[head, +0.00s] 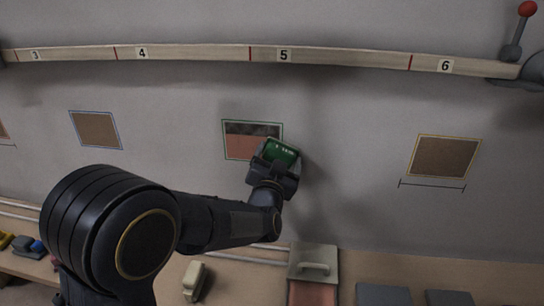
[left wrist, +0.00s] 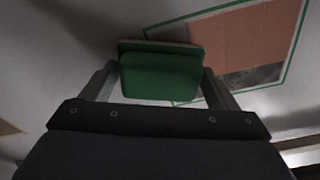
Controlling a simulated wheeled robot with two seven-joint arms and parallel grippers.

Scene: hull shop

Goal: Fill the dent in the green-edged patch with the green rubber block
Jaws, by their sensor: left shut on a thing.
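The green-edged patch (head: 240,148) is on the grey wall, left of centre in the head view. Its upper strip is dark and mottled, and its lower part is smooth reddish-brown. It also shows at the upper right in the left wrist view (left wrist: 239,38). My left gripper (head: 275,165) is shut on the green rubber block (head: 281,152) at the patch's lower right corner, overlapping it in the head view. In the left wrist view the block (left wrist: 160,77) sits between the two fingers. I cannot tell whether it touches the wall. My right gripper is not in view.
A blue-edged patch (head: 96,130) is to the left and a yellow-edged patch (head: 443,157) to the right. A numbered rail (head: 200,53) runs above, with a red-knobbed lever (head: 526,10) at its right end. A bench below holds a handled box (head: 313,262) and a pale tool (head: 194,278).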

